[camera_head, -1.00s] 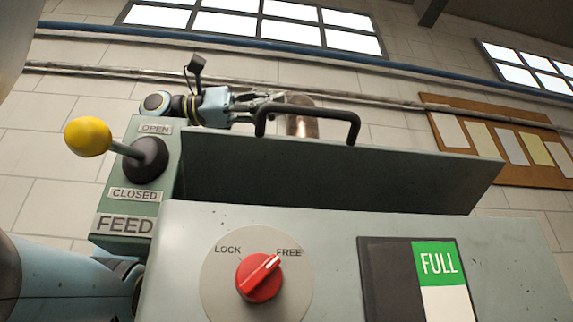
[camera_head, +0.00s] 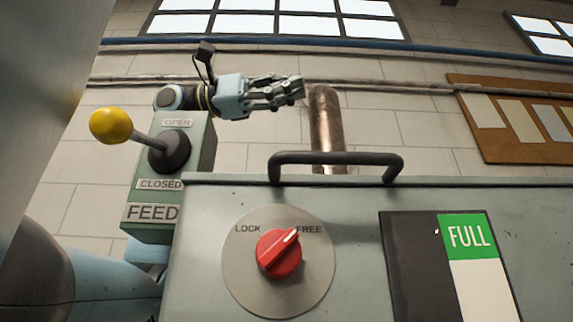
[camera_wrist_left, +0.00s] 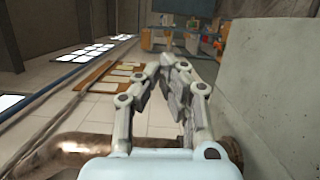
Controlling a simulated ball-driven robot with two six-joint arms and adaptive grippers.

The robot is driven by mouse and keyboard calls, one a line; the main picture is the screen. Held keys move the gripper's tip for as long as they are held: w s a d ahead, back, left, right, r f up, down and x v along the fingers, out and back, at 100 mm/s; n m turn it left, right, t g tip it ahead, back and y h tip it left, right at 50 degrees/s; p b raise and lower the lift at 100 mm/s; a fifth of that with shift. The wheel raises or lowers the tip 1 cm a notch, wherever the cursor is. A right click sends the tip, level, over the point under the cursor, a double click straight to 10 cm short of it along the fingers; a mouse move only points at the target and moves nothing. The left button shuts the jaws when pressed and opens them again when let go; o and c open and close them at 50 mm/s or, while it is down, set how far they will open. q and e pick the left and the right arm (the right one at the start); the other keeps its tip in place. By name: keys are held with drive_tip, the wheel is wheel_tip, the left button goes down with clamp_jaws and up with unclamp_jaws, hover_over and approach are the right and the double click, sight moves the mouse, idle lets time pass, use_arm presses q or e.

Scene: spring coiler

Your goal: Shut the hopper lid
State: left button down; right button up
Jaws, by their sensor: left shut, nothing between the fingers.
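The hopper lid shows in the head view only as a thin edge along the top of the grey-green hopper front (camera_head: 200,215), with its dark bar handle (camera_head: 335,158) standing above it. The lid's panel is not seen face-on; it looks lowered, but I cannot tell whether it is fully seated. My left gripper (camera_head: 290,90) is shut and empty, above and behind the handle, apart from it. In the left wrist view its fingers (camera_wrist_left: 178,72) are together, beside a grey-green surface (camera_wrist_left: 275,100). My right gripper is not in view.
A copper pipe (camera_head: 326,130) rises behind the handle. The FEED box (camera_head: 150,230) with a yellow-knobbed lever (camera_head: 112,126) stands at the left. The red knob (camera_head: 279,254) points toward FREE. A FULL indicator (camera_head: 467,237) is at right. A noticeboard (camera_head: 530,110) hangs behind.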

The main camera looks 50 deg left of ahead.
use_arm(q)
drive_tip(key=v, duration=1.2)
drive_tip(key=shift+s, duration=0.1)
